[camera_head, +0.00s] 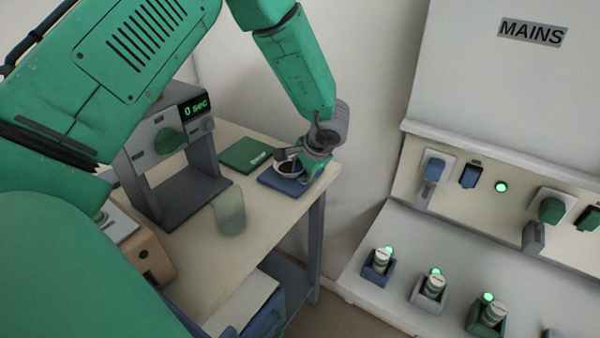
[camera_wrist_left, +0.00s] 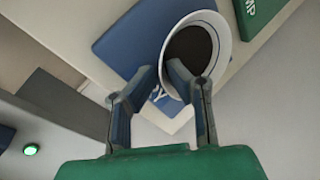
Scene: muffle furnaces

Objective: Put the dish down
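The dish (camera_wrist_left: 200,45) is a white round cup with dark contents. It is over the blue pad (camera_wrist_left: 125,40) in the left wrist view. In the head view the dish (camera_head: 284,167) is partly hidden behind my left gripper (camera_head: 303,173), above the blue pad (camera_head: 279,184) near the table's far right corner. In the left wrist view the fingertips of my left gripper (camera_wrist_left: 163,72) are close together at the dish's rim, one on each side of the wall. I cannot tell whether the dish touches the pad. My right gripper is not in view.
A green pad (camera_head: 245,154) lies beside the blue one. A translucent cylinder (camera_head: 230,211) stands on the table (camera_head: 200,255) nearer the front. A timer unit reading "0 sec" (camera_head: 170,140) stands at left. A MAINS panel (camera_head: 490,70) with switches and green lights is at right.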

